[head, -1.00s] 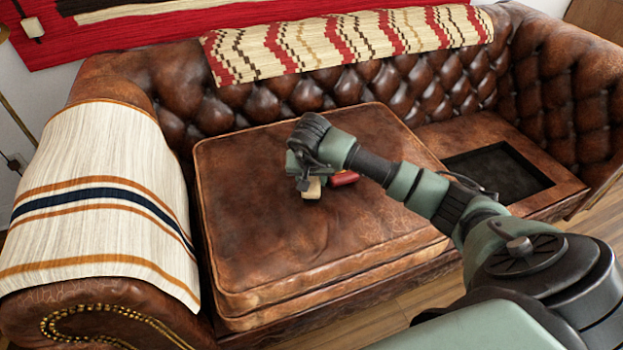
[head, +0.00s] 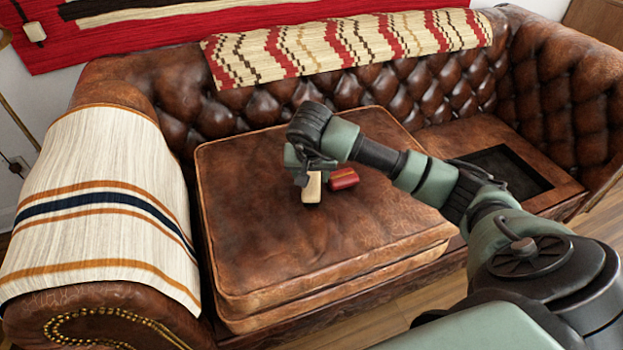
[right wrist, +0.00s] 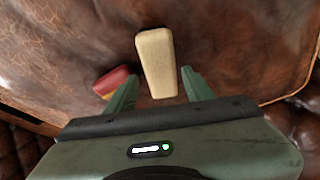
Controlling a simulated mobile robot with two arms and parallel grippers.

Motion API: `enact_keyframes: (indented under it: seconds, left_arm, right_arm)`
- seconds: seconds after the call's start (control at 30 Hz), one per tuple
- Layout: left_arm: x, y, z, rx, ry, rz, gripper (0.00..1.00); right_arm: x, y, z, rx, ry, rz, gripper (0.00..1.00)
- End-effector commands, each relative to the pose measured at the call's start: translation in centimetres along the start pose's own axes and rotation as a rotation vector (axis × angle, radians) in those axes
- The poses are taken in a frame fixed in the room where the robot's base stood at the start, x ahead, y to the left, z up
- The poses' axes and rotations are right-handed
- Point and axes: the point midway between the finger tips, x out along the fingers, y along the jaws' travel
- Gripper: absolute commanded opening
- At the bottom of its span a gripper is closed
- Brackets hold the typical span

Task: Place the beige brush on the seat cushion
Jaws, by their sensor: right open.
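The beige brush (head: 312,187) shows in the head view on the brown leather seat cushion (head: 260,240), just below my right gripper (head: 308,172). In the right wrist view the beige brush (right wrist: 158,62) lies between and beyond the two green fingertips (right wrist: 155,85), with gaps on both sides. My right gripper is open above the cushion. A dark edge shows under the brush in the head view; whether the brush touches the cushion all along is hard to tell. My left gripper is not in view.
A red item (head: 343,179) lies on the cushion right beside the brush; it also shows in the wrist view (right wrist: 112,80). A striped blanket (head: 100,190) covers the left armrest. A dark recess (head: 510,172) is in the sofa at right. The cushion's left and front areas are bare.

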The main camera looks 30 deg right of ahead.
Motion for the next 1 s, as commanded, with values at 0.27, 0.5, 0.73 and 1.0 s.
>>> enact_keyframes:
  seconds: [0.27, 0.5, 0.73, 1.0]
  left_arm:
    - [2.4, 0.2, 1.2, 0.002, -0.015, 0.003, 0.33]
    - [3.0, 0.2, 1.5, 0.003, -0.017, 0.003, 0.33]
    - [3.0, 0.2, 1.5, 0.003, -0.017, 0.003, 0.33]
    - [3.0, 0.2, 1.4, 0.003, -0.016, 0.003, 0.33]
  right_arm:
    - [-5.3, 0.0, -0.1, -0.001, 0.001, 0.0, 0.52]
    - [-6.5, 0.0, 0.1, -0.001, -0.001, 0.001, 0.52]
    - [-6.4, 0.0, 0.1, 0.0, -0.001, 0.001, 0.52]
    - [-6.4, -0.1, 0.2, 0.0, -0.004, -0.005, 0.52]
